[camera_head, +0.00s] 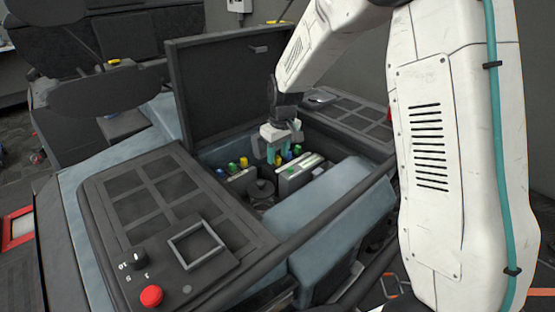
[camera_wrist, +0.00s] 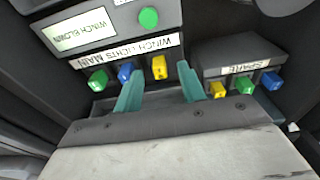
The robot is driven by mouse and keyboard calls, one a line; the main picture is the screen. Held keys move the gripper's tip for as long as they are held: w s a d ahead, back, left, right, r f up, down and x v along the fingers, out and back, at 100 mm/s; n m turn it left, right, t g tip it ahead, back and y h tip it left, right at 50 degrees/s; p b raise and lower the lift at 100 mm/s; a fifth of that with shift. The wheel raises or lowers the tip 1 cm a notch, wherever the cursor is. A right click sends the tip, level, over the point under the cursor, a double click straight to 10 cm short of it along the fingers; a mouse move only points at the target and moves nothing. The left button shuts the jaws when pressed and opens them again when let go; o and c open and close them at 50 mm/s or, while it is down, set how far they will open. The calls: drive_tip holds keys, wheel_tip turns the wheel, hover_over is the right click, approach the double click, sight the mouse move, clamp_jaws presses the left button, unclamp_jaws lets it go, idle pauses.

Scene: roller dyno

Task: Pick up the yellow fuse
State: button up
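My gripper (camera_wrist: 160,72) is open, with its two teal fingers apart and nothing held. In the wrist view a yellow fuse (camera_wrist: 159,67) under the "WINCH LIGHTS MAIN" label appears between the fingertips; I cannot tell whether they touch it. That fuse (camera_head: 278,160) also shows in the head view, at my gripper (camera_head: 277,156). A blue fuse (camera_wrist: 125,72) and a green fuse (camera_wrist: 98,80) stand beside it, the blue one close to the left finger. A second yellow fuse (camera_wrist: 218,90) sits in the block labelled "SPARE", right of the right finger.
The spare block (camera_wrist: 238,50) also holds a green fuse (camera_wrist: 244,84) and a blue fuse (camera_wrist: 271,81). The fuses lie in a recess with a raised dark lid (camera_head: 220,85) behind. A panel with a red button (camera_head: 151,296) stands at front left. A blue-grey edge (camera_head: 335,200) borders the recess.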

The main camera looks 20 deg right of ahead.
drive_tip(key=shift+w+f, duration=0.1)
drive_tip(key=shift+f, duration=0.45)
clamp_jaws()
drive_tip(key=shift+r, duration=0.15)
